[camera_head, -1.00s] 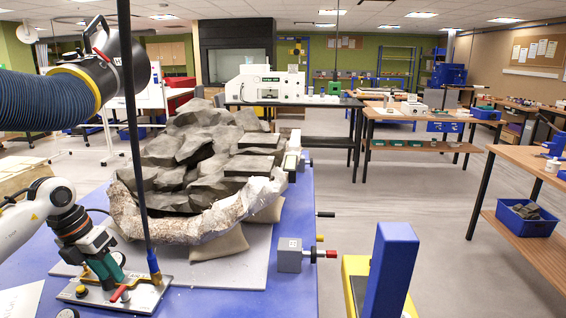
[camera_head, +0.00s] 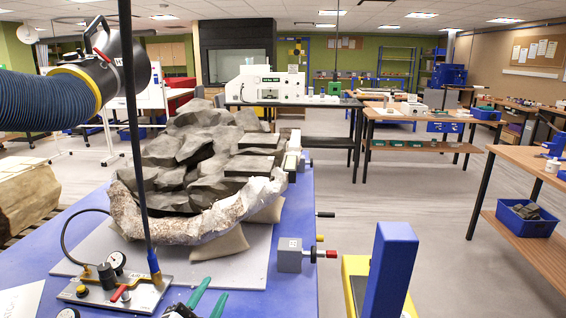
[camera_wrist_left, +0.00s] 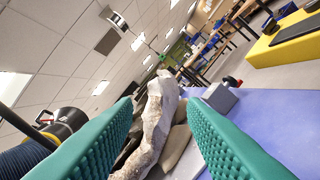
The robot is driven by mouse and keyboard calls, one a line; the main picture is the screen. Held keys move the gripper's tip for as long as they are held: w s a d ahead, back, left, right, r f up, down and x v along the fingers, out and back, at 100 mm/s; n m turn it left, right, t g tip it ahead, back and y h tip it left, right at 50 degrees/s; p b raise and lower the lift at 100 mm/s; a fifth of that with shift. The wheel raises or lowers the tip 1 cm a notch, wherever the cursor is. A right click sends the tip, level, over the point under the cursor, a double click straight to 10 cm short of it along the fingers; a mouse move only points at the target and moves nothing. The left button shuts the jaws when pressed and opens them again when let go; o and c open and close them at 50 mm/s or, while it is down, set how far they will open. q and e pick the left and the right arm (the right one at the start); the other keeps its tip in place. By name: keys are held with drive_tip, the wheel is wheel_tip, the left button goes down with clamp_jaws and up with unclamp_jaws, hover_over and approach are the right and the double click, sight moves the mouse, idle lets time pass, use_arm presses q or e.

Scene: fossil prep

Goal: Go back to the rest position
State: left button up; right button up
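My left gripper (camera_head: 210,291) shows at the bottom edge of the head view, its green fingertips in front of the grey board and to the right of the valve panel. The left wrist view shows its two green ridged fingers (camera_wrist_left: 163,108) well apart, with nothing held between them. The rest of my left arm is out of the head view. My right gripper is in neither view. A large grey rock block (camera_head: 200,150) in a rough white plaster jacket (camera_head: 195,220) lies beyond the gripper, apart from it.
The valve panel (camera_head: 145,297) with gauges and a thin upright pole stands left of the gripper. A grey clamp block (camera_head: 289,255) with a red-ended handle sits at the blue table's right edge. A large extraction hose (camera_head: 40,100) hangs upper left.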

use_arm(q)
drive_tip(key=s+a+f+n+g+y, duration=0.3)
drive_tip(key=s+f+n+g, duration=0.15)
drive_tip(key=f, duration=0.25)
drive_tip(key=s+a+f+n+g+y, duration=0.3)
drive_tip(key=s+f+n, duration=0.1)
drive_tip(key=s+f, duration=0.25)
drive_tip(key=s+f+n+g, duration=0.1)
drive_tip(key=s+f+g, duration=0.2)
drive_tip(key=s, duration=0.3)
drive_tip(key=s+f+n+g+h, duration=0.1)
drive_tip(key=s+f+g, duration=0.1)
drive_tip(key=s, duration=0.3)
drive_tip(key=s+f+n+g, duration=0.1)
drive_tip(key=s+f+g, duration=0.2)
drive_tip(key=s, duration=0.3)
wheel_tip(320, 180, down, 32)
drive_tip(key=s+r+g+b, duration=0.1)
drive_tip(key=b, duration=0.4)
drive_tip(key=s+a+f+b, duration=0.1)
drive_tip(key=s+f+b, duration=0.1)
drive_tip(key=s+f, duration=0.6)
drive_tip(key=s+a+f+g+b, duration=0.1)
drive_tip(key=s+a+f, duration=0.1)
drive_tip(key=s+f, duration=0.6)
wheel_tip(320, 180, down, 4)
drive_tip(key=shift+s+a+r+m+b, duration=0.25)
drive_tip(key=shift+m+b, duration=0.1)
drive_tip(key=shift+m, duration=0.1)
